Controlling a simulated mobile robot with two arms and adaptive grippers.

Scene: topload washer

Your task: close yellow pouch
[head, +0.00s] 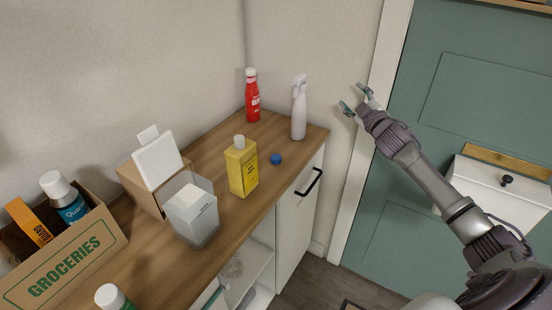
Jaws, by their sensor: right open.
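The yellow pouch (243,172) stands upright on the wooden counter, with a pale spout on its top. A small round blue piece, which looks like a cap (276,158), lies on the counter just to the right of the pouch. My right gripper (354,103) is open and empty. It is in front of the wall and door frame, to the right of the counter and well apart from the pouch. My left gripper is not in view.
A white spray bottle (299,108) and a red bottle (252,97) stand behind the pouch. A clear container with a white carton (192,213) stands to its left. A groceries box (68,264) is farther left. A cabinet handle (309,183) juts from the counter's front.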

